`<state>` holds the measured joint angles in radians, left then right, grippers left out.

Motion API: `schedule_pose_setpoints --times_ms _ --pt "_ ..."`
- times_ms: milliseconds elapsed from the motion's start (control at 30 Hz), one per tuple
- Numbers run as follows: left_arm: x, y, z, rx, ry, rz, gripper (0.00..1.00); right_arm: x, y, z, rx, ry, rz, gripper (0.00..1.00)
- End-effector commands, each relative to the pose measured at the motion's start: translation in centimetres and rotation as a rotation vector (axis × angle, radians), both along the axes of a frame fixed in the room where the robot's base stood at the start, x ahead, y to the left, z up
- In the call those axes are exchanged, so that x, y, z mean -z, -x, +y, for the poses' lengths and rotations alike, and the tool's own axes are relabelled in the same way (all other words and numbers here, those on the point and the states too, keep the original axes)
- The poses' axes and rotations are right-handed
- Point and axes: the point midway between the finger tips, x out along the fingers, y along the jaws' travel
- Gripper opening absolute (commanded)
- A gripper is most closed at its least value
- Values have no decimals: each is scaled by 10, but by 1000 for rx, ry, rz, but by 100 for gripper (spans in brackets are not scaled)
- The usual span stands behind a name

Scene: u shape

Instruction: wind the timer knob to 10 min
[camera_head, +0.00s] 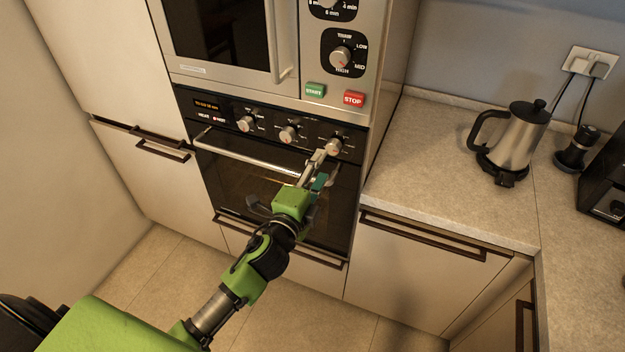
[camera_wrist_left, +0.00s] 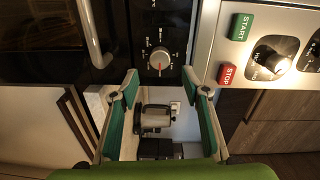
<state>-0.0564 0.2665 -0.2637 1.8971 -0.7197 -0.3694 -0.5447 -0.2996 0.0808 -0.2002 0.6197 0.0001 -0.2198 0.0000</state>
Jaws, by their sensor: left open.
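The oven panel has a row of three silver knobs. My left gripper (camera_head: 322,164) is in front of the rightmost knob (camera_head: 333,146). In the left wrist view, my open left gripper (camera_wrist_left: 159,84) has its two teal-padded fingers on either side of that knob's line of approach, with the knob (camera_wrist_left: 159,60) just beyond the fingertips. A red mark shows on the knob; its printed labels are too small to read. Contact cannot be told. The microwave above has a knob with minute labels (camera_head: 331,3), cut off by the top edge. My right gripper is not in view.
The microwave's lower knob (camera_head: 341,57), green START button (camera_head: 315,90) and red STOP button (camera_head: 353,98) are above the oven panel. The oven handle (camera_head: 240,152) runs below the knobs. A kettle (camera_head: 518,142) stands on the right counter (camera_head: 420,170).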

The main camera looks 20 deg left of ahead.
Motion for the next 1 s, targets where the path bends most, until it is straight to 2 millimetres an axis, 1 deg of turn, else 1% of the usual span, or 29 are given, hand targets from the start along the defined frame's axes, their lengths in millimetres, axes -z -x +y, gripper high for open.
schedule_pose_setpoints --times_ms 33,100,200,300,433,867,933,967,1000 --pt "1 11 0 0 1 2 43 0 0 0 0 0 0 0" --pt "0 23 1 -1 1 2 43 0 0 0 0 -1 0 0" --pt "0 35 1 0 1 1 43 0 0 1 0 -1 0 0" --pt "-1 42 1 0 0 0 43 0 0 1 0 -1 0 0" --pt "-2 46 2 0 0 -1 43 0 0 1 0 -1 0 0" --pt "-1 46 2 0 0 -1 43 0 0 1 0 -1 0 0" --pt "4 46 2 -1 5 8 43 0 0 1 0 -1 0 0" --pt "9 45 2 -2 10 19 43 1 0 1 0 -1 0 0" --pt "20 45 3 -4 23 38 43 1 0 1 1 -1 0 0"
